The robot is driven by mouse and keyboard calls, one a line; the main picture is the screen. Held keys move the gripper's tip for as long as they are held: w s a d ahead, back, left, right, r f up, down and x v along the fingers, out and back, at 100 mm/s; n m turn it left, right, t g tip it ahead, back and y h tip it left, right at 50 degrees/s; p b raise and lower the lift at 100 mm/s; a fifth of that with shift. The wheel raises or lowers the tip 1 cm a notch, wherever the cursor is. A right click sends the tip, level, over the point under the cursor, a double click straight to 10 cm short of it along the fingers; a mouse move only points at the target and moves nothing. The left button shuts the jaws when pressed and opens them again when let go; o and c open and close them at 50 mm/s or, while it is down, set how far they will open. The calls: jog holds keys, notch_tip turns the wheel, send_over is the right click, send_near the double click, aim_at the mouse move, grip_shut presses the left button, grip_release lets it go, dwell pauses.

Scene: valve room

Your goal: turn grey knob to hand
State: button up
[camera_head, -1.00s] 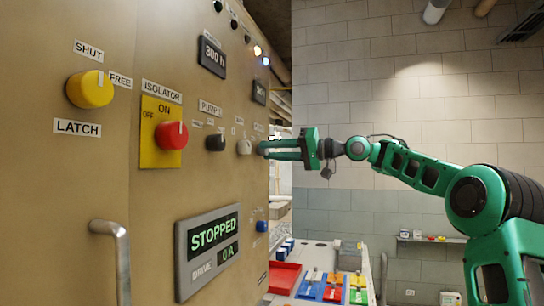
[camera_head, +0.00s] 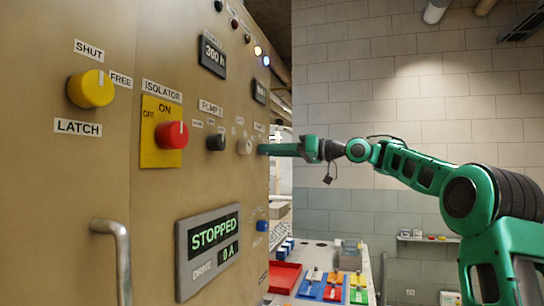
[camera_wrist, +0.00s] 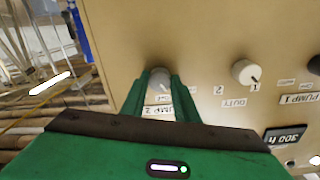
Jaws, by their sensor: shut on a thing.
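The grey knob (camera_wrist: 159,78) sits on the beige panel between the two green fingers of my gripper (camera_wrist: 160,84) in the wrist view. The fingers touch its sides and are shut on it. Its pointer mark cannot be made out, and the labels around it are partly covered. In the head view my gripper (camera_head: 264,149) reaches the panel just right of the pale duty knob (camera_head: 244,146). The held knob is hidden there behind the fingertips.
The duty knob also shows in the wrist view (camera_wrist: 245,72), right of the fingers with a gap. A black knob (camera_head: 216,141), red isolator knob (camera_head: 171,135) and yellow latch knob (camera_head: 90,89) are further left. The display (camera_head: 209,244) reads STOPPED.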

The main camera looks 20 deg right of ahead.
jog(key=shift+d+f+n, duration=0.1)
jog(key=shift+n, duration=1.5)
jog(key=o, duration=1.1)
jog(key=shift+c, duration=0.2)
jog(key=v, duration=1)
jog(key=shift+d, duration=0.25)
jog(key=shift+s+f, duration=0.1)
